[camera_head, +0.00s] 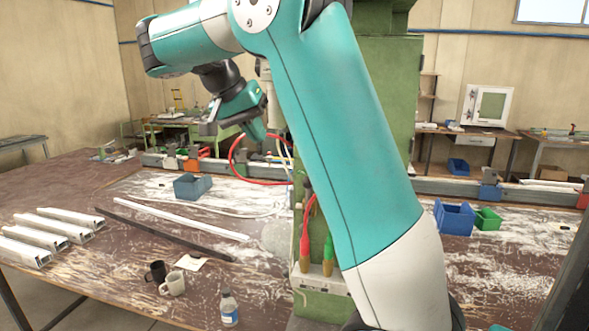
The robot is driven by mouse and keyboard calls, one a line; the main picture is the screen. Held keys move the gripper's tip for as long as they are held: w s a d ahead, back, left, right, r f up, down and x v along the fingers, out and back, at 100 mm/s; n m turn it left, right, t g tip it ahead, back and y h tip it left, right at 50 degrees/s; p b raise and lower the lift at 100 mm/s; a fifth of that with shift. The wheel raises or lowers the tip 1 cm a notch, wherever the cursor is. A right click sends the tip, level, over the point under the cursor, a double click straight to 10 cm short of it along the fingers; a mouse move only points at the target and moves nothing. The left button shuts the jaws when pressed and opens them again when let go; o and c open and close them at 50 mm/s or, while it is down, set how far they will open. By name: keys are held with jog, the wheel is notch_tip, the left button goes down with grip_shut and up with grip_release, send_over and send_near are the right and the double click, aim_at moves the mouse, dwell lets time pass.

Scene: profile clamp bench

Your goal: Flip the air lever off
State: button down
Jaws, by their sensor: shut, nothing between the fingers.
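My gripper (209,122) hangs in the air over the back left of the bench, left of the green machine (387,110). It is shut and empty, apart from everything on the bench. A red-handled piece (304,246) and a green-handled piece (328,254), both with brass-coloured lower ends, stand upright on the machine's base. A red air hose (243,176) loops behind my gripper toward the machine. I cannot tell which part is the air lever. My arm hides much of the machine.
A blue bin (193,186) stands on the bench (70,180) below my gripper. Aluminium profiles (55,230) lie at left, with long bars nearby. A dark mug (155,272), a light mug (174,283) and a bottle (229,308) stand in front. Blue (454,219) and green (488,219) bins stand right.

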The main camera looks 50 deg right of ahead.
jog(key=b, duration=0.8)
send_over(308, 197)
jog(key=w+a, duration=0.2)
jog(key=w, duration=0.1)
notch_tip(308, 197, down, 10)
jog(key=shift+s, duration=0.2)
jog(key=shift+d, duration=0.1)
